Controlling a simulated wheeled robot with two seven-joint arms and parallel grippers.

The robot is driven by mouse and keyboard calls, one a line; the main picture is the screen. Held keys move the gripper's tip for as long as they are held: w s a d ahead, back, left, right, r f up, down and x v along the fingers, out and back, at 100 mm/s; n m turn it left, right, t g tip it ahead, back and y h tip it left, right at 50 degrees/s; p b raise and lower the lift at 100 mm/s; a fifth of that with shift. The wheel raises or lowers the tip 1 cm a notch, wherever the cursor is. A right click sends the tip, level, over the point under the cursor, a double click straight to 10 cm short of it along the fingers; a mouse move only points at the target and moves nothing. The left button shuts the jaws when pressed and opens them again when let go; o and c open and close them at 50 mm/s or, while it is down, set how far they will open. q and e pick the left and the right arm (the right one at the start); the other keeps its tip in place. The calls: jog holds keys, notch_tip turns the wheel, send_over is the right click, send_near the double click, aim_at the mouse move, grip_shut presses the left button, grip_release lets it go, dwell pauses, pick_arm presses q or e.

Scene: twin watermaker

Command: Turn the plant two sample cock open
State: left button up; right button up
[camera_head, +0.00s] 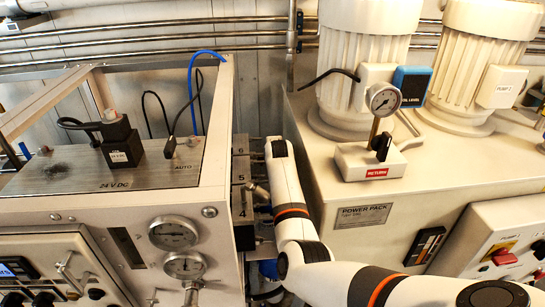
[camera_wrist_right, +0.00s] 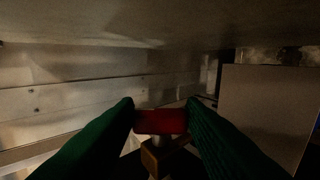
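In the right wrist view a red handle (camera_wrist_right: 160,122) sits on a small brass-brown cock body (camera_wrist_right: 165,155) with a pale stem between them. The two dark green fingers of my right gripper (camera_wrist_right: 161,113) are on either side of the red handle and appear to touch both of its ends. In the head view my white right arm reaches from the lower right into the gap between the left cabinet and the power pack. Its gripper and the cock are hidden there. No plant label shows by the cock. My left gripper is not in view.
The grey cabinet (camera_head: 110,220) with gauges stands left of my arm, and the power pack (camera_head: 410,190) stands close on its right. A numbered valve block (camera_head: 242,190) is beside the arm. In the wrist view a flat panel (camera_wrist_right: 265,115) stands right of the fingers.

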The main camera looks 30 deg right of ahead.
jog(key=shift+f+t+b, duration=0.3)
jog(key=shift+f+b, duration=0.05)
jog(key=shift+b, duration=0.4)
jog(key=shift+c, duration=0.3)
jog(key=shift+s+h+b, duration=0.1)
jog(key=shift+h+b, duration=0.2)
jog(key=shift+b, duration=0.05)
jog(key=shift+r+t, duration=0.25)
jog(key=shift+t, duration=0.05)
jog(key=o, duration=1)
jog(key=b+v, duration=0.2)
jog(key=v, duration=1)
